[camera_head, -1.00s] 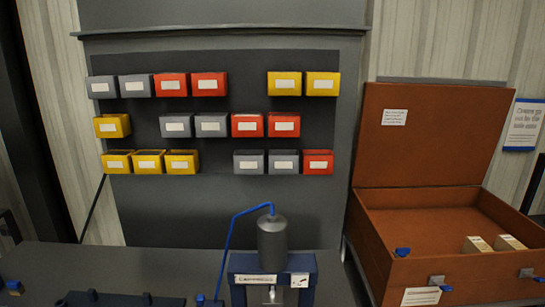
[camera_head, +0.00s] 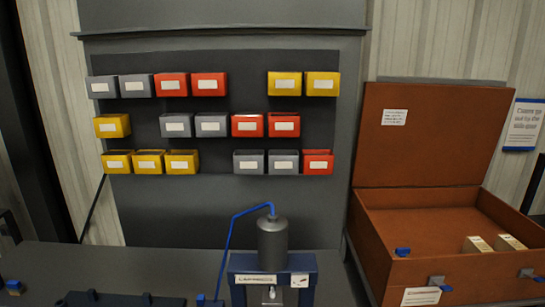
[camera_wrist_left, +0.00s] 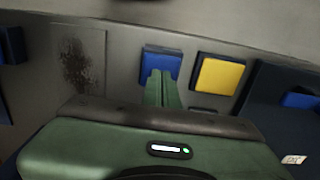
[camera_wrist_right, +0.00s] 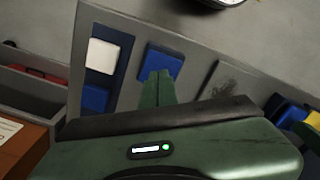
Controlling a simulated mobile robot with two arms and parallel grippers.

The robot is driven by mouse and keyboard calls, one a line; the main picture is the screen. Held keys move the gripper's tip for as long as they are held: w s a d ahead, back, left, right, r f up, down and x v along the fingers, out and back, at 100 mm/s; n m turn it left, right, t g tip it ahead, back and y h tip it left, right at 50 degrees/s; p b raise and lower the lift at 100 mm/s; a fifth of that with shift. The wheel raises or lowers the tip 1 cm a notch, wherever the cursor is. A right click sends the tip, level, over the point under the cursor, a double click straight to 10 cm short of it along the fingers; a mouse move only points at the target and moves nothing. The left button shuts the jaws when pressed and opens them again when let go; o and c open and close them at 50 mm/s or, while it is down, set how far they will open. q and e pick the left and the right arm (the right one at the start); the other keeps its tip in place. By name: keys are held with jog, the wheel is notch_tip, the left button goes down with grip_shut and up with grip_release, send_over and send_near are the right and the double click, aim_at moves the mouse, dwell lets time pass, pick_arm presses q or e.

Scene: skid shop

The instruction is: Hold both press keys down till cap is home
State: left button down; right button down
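The press has a grey cylinder (camera_head: 272,243) with a blue hose above a dark blue frame (camera_head: 306,265). A small pale part (camera_head: 270,294) shows under it, cut by the frame edge; I cannot tell how the cap sits. In the left wrist view my left gripper (camera_wrist_left: 161,74) is shut, its green fingertips over a blue square key (camera_wrist_left: 160,63). In the right wrist view my right gripper (camera_wrist_right: 158,74) is shut, its fingertips over another blue square key (camera_wrist_right: 161,60). Both tips look touching or very near; how far the keys are down is unclear.
A yellow square (camera_wrist_left: 219,75) is beside the left key. A white square (camera_wrist_right: 102,55) and another blue block (camera_wrist_right: 94,97) are left of the right key. An open brown case (camera_head: 375,235) stands right of the press. Wall bins (camera_head: 247,125) hang behind.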

pick_arm(q)
jog(key=shift+f, duration=0.85)
pick_arm(e)
jog(key=shift+f, duration=1.15)
dwell(0.9)
pick_arm(q)
notch_tip(320, 180, up, 8)
dwell(1.0)
pick_arm(e)
jog(key=shift+r, duration=0.1)
notch_tip(320, 180, up, 8)
dwell(0.9)
dwell(1.3)
